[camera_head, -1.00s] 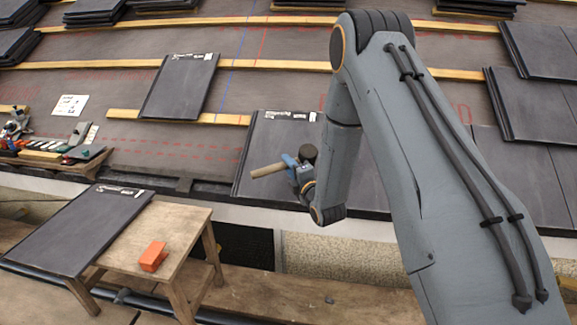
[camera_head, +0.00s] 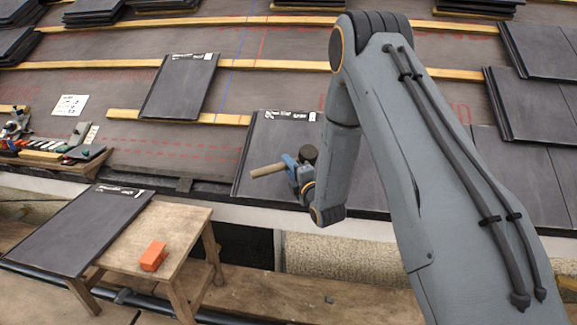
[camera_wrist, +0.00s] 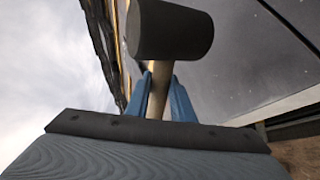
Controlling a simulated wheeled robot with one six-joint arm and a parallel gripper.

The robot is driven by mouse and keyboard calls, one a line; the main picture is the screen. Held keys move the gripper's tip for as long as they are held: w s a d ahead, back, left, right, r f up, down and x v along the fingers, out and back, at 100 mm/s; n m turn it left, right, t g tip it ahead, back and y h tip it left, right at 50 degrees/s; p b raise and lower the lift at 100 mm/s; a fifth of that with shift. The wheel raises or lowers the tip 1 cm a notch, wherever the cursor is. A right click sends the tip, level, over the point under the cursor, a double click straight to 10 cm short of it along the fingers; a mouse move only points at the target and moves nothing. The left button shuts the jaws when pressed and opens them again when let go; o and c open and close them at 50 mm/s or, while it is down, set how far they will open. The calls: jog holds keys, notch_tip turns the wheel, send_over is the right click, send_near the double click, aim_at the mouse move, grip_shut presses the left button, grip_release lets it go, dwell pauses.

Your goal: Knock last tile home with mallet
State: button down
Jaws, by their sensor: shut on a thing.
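My gripper (camera_head: 292,165) is shut on the wooden handle of a mallet (camera_head: 268,170). In the wrist view the blue fingers of my gripper (camera_wrist: 162,98) clasp the handle just below the dark cylindrical mallet head (camera_wrist: 172,30). In the head view the mallet is over a dark tile (camera_head: 262,140) at the lower edge of the roof, left of my arm. I cannot tell whether the mallet touches this tile. My arm hides the tile's right side.
Another tile (camera_head: 180,88) lies higher on the battens. A tile (camera_head: 80,230) and an orange block (camera_head: 153,256) lie on the wooden bench (camera_head: 180,226). Laid tiles (camera_head: 540,110) are at the right. A tool tray (camera_head: 50,160) is at the far left.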

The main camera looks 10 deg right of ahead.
jog(key=w+f+b, duration=0.1)
jog(key=f, duration=0.1)
jog(key=w+f+b, duration=0.1)
jog(key=f+b, duration=0.1)
jog(key=w+d+f+b, duration=0.1)
jog(key=f+b, duration=0.1)
jog(key=shift+w+d, duration=0.1)
jog(key=shift+w, duration=0.1)
jog(key=shift+s+r+p, duration=0.1)
jog(key=shift+r+p, duration=0.2)
jog(key=shift+p, duration=0.05)
jog(key=shift+r, duration=0.15)
jog(key=s+a+r+p, duration=0.1)
jog(key=s+r+p, duration=0.3)
jog(key=r+p, duration=0.3)
jog(key=shift+s+a+r, duration=0.2)
jog(key=shift+a+r, duration=0.1)
jog(key=shift+a, duration=0.05)
